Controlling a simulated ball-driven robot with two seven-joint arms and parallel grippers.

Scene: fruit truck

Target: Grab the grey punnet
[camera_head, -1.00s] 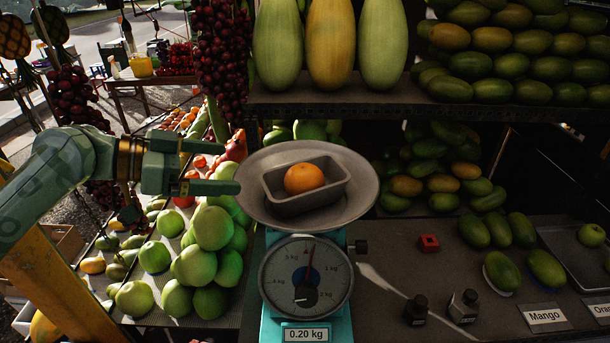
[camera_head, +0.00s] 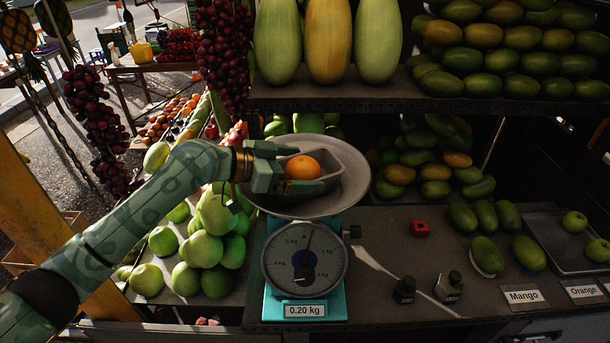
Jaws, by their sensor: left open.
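The grey punnet (camera_head: 338,165) sits in the round metal pan (camera_head: 358,190) of the teal scale (camera_head: 305,270). An orange (camera_head: 303,167) lies in the punnet. My left gripper (camera_head: 311,168) reaches in from the left over the pan. It is open, with one finger behind the orange and the other in front of it, over the punnet. The fingers hide the punnet's left part and much of its front. I cannot tell whether they touch it. The scale label reads 0.20 kg. My right gripper is not in view.
Green fruit (camera_head: 205,250) is piled left of the scale, under my left arm. A shelf (camera_head: 420,88) with large melons and mangoes overhangs behind. A red block (camera_head: 419,228) and two small dark weights (camera_head: 404,290) stand on the counter at right.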

